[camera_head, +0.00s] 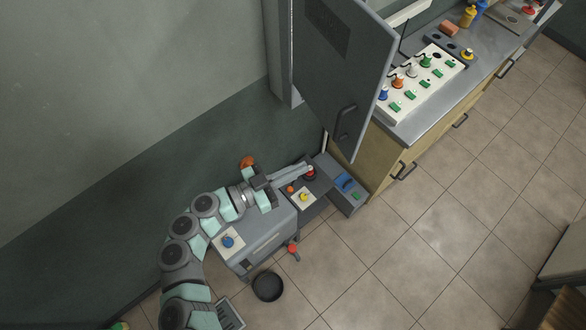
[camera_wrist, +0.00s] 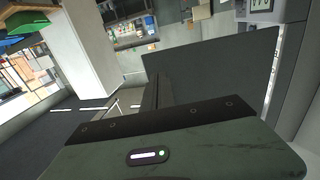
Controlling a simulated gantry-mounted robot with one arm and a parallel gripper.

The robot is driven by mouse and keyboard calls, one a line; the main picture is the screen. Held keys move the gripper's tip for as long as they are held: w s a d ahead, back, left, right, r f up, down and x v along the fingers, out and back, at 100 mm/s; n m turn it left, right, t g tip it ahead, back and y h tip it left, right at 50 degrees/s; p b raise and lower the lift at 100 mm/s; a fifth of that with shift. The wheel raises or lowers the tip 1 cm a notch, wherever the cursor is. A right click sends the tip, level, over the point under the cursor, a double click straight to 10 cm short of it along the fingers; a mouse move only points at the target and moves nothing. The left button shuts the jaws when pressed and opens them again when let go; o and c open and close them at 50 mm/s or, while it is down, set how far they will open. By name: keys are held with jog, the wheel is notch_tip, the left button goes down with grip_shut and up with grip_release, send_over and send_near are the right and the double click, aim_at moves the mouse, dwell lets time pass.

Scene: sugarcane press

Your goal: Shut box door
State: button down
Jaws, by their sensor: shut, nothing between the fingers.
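The box door (camera_head: 350,75) is a large dark grey panel with a bar handle (camera_head: 345,122) near its lower end. In the head view it stands swung open, out from a tall grey box (camera_head: 281,50) against the wall. My gripper (camera_head: 308,170) is shut and empty, below and to the left of the door's lower end, over the small machine; it looks apart from the door. In the wrist view my shut gripper fingers (camera_wrist: 157,92) point ahead, beside a broad dark panel (camera_wrist: 220,65). I cannot tell for sure whether that panel is the door.
A grey machine (camera_head: 262,240) with buttons stands under my arm. A workbench (camera_head: 425,120) with a white button panel (camera_head: 420,80) lies right of the door. A black bowl (camera_head: 268,286) is on the floor.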

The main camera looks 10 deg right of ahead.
aim_at(342, 148)
jog(key=p+x, duration=0.2)
jog(key=x, duration=0.7)
jog(key=shift+d+r, duration=0.15)
jog(key=shift+d, duration=0.05)
jog(key=shift+w+d, duration=0.15)
jog(key=shift+d, duration=0.25)
jog(key=shift+w, duration=0.1)
